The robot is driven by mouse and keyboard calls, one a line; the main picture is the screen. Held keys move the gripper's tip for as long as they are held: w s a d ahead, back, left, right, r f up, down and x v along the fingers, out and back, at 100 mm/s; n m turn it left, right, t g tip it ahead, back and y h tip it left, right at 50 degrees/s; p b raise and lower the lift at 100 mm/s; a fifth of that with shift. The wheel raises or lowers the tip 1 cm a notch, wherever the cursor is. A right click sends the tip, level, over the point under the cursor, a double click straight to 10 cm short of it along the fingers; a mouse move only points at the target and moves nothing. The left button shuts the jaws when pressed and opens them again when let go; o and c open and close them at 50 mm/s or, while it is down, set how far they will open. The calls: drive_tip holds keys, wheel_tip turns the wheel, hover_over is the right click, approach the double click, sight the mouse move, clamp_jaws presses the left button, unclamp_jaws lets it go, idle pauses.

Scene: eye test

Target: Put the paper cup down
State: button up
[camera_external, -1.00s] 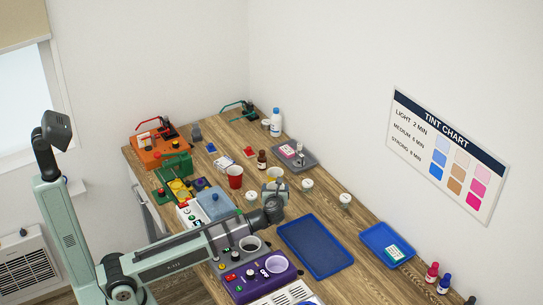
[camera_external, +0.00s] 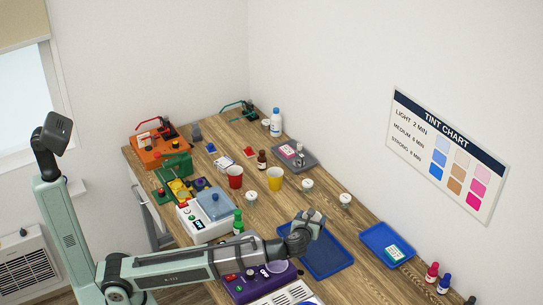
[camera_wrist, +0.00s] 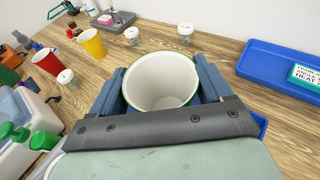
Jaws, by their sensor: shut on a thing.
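A white paper cup (camera_wrist: 160,78) with a green rim sits between the two blue-grey fingers of my gripper (camera_wrist: 161,90) in the wrist view. Its open top faces the camera and it looks empty. My gripper (camera_external: 312,217) is shut on it.
A red cup (camera_external: 235,177), a yellow cup (camera_external: 275,180) and white-lidded jars (camera_external: 307,185) stand behind the gripper. A smaller blue tray (camera_external: 385,240) holds a labelled box (camera_external: 394,252) at right.

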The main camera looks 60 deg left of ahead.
drive_tip(key=d, duration=0.3)
drive_tip(key=shift+w+d+r, duration=0.15)
drive_tip(key=shift+w+d, duration=0.05)
drive_tip(key=shift+w, duration=0.15)
drive_tip(key=shift+w+f, duration=0.2)
drive_tip(key=shift+f, duration=0.2)
hover_over(316, 255)
drive_tip(key=shift+f, duration=4.6)
drive_tip(key=o, duration=0.9)
drive_tip(key=shift+d, duration=0.1)
drive_tip(key=v, duration=1.2)
